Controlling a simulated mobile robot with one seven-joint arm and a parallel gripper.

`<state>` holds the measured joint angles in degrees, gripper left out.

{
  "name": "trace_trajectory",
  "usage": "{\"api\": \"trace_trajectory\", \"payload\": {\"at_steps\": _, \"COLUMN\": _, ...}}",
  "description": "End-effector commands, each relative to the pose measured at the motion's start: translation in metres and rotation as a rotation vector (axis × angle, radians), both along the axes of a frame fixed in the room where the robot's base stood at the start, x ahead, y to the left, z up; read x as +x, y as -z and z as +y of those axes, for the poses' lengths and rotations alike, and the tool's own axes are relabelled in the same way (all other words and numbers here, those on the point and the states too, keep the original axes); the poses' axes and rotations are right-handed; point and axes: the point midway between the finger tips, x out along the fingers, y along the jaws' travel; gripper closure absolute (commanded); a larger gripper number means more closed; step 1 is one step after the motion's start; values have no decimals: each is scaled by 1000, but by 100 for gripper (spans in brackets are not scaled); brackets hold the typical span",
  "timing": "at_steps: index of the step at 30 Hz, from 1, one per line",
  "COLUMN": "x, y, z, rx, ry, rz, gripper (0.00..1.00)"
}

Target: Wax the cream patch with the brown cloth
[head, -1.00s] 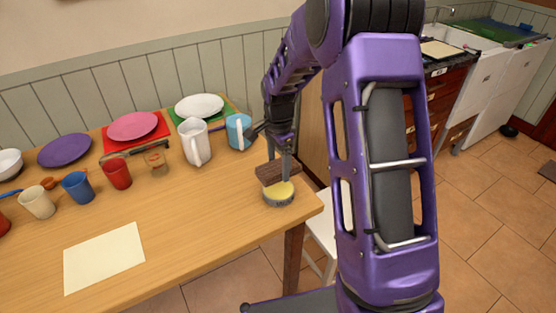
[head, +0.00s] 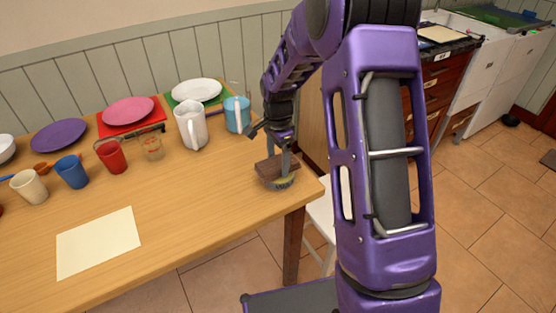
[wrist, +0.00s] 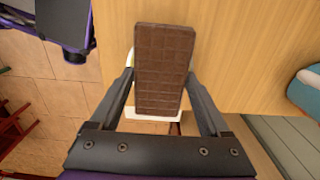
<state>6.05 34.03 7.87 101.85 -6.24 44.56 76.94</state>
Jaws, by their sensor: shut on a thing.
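The brown cloth (head: 272,170) is a flat, block-like pad, seen broadside in the wrist view (wrist: 163,68). My gripper (head: 286,160) is shut on it, with a finger at each side in the wrist view (wrist: 160,80). The cloth is down on a round tin (head: 283,184) at the table's right end and hides most of its yellow top. I cannot tell how firmly they touch. A pale rim of the tin shows below the cloth in the wrist view (wrist: 150,115). The cream patch (head: 98,242) lies flat at the front left of the table, uncovered.
A white pitcher (head: 190,126) and a blue pitcher (head: 237,114) stand behind the tin. A red cup (head: 111,156), a blue cup (head: 72,172) and a clear cup (head: 152,148) stand farther left. Bare table (head: 195,210) lies between the patch and the tin.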

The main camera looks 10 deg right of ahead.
Motion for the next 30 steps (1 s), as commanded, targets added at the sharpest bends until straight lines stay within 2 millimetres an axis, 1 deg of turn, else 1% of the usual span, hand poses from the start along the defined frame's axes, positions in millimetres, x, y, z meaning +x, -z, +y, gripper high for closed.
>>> {"api": "trace_trajectory", "payload": {"at_steps": 11, "x": 0, "y": 1, "z": 0, "rx": 0, "ry": 0, "rz": 0, "gripper": 64}}
{"api": "trace_trajectory", "payload": {"at_steps": 30, "x": 0, "y": 8, "z": 0, "rx": 0, "ry": 0, "rz": 0, "gripper": 64}}
